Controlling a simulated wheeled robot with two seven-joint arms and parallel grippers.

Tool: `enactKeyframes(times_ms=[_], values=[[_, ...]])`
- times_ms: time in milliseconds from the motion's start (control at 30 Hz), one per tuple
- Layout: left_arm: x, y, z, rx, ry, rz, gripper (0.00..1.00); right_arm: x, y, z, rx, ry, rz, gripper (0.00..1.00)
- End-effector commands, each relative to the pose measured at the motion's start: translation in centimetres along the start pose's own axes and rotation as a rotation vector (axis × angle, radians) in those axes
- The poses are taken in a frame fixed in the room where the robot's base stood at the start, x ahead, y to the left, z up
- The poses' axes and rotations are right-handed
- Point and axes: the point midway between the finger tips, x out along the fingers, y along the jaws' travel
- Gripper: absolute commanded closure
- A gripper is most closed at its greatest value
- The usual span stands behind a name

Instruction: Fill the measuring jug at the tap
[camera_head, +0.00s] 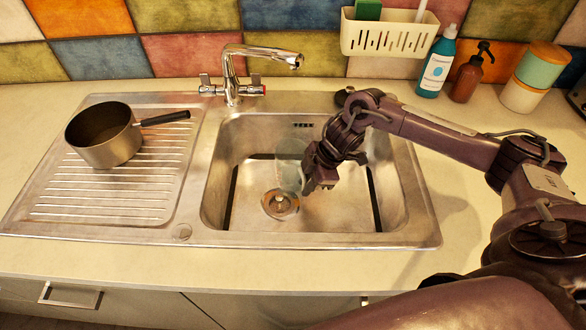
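The measuring jug (290,163) is a clear, faint, see-through vessel, about upright within the sink basin (240,160), near the drain (280,204). My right gripper (316,180) is at the jug's right side and appears shut on it; the arm hides the contact and the handle side. I cannot make out any water in the jug. The chrome tap (233,80) stands behind the basin. Its spout (296,62) points right, and its mouth is above and behind the jug. I see no stream from it. My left gripper is out of view.
A dark saucepan (103,138) stands on the ribbed drainboard (110,195), its handle pointing toward the tap. A cream caddy (385,35) hangs on the tiled wall. A blue bottle (437,65), a brown pump bottle (467,80) and a canister (535,78) stand back right.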

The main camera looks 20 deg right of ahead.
Motion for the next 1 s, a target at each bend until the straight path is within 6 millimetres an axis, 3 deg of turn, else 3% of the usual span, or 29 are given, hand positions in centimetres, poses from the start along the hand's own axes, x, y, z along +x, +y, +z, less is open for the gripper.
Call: enactKeyframes(times_ms=[333,500,1000], values=[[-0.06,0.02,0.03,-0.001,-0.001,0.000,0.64,0.92,-0.03,0.06,0.000,-0.001,0.000,0.80],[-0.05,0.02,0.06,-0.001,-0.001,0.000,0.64,0.90,-0.03,0.05,0.000,-0.001,0.000,1.00],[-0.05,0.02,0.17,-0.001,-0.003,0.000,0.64,0.77,0.06,-0.04,-0.001,0.001,0.002,1.00]])
